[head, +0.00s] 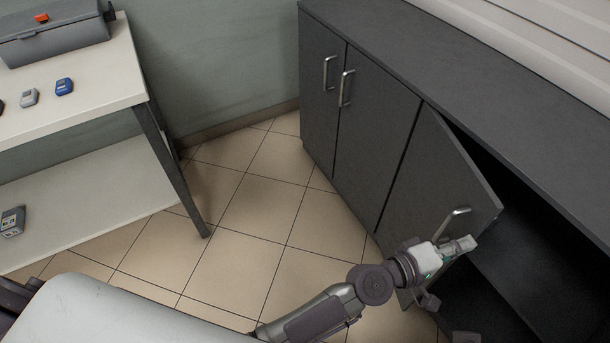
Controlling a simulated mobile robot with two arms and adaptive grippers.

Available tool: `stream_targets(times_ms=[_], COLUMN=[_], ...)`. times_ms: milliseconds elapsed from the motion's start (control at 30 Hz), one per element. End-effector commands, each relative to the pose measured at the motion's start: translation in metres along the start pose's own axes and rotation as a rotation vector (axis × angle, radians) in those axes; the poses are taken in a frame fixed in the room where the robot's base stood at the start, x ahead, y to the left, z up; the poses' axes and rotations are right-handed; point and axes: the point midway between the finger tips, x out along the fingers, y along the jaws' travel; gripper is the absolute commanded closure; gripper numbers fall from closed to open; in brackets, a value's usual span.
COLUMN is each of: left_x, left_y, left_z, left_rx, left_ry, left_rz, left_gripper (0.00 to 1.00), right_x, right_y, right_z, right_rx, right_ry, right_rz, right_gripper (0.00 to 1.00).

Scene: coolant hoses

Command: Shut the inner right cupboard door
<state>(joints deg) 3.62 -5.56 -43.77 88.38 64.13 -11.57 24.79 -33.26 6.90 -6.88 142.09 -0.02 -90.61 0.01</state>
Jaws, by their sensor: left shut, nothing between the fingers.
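The inner right cupboard door (430,180) is dark grey and stands ajar. Its hinge side is on the left, and its free edge on the right sticks out from the cupboard front. A silver bar handle (455,217) sits near that free edge. My left gripper (470,243) is shut and empty, just below the handle in the picture, near the door's free edge. I cannot tell whether it touches the door. The gripper and wrist hide part of the door's lower portion. My right gripper is not in view.
The dark cupboard (480,80) has two shut doors on the left, and its dark inside (540,245) shows right of the ajar door. A white table (110,75) with small devices and a grey case stands at left. Tiled floor (255,215) lies clear between.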

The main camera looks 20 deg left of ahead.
Motion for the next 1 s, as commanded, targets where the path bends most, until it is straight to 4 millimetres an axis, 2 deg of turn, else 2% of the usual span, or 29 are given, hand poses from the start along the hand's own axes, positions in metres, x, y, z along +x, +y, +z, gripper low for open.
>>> stream_targets(times_ms=[100,300,1000], left_x=[0.012,0.021,0.020], left_y=[0.000,0.000,0.000], left_z=[0.005,0.009,0.009], left_rx=[0.000,0.000,0.000], left_ry=[-0.008,-0.012,-0.011], left_rz=[0.000,0.000,-0.001], left_gripper=[1.00,1.00,1.00], right_x=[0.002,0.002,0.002], right_y=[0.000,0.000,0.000], right_z=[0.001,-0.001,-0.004], right_rx=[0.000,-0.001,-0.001], right_ry=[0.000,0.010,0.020], right_rz=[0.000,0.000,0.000], right_gripper=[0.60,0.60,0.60])
